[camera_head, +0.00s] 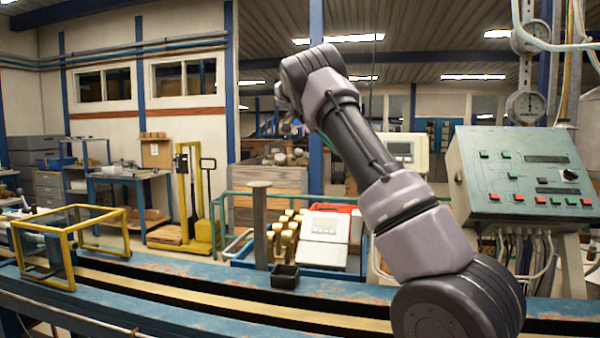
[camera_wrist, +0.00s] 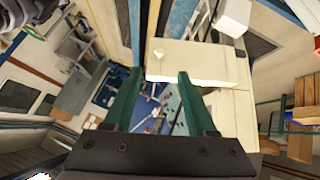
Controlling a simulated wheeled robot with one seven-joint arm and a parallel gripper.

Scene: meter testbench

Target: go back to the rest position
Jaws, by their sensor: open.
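My gripper (camera_wrist: 159,82) shows in the wrist view with two green fingers spread apart. No object is held between them. Behind the gap are a pale box-like surface (camera_wrist: 190,62) and a blue area with small tools, both apart from the fingers. In the head view my arm rises from the lower right and bends over at the top centre. Its end is raised well above the bench, and the gripper is mostly hidden behind the wrist link there.
A blue bench (camera_head: 180,290) runs across the front. A green control panel (camera_head: 522,175) stands right of my arm. The bench's left-middle is clear.

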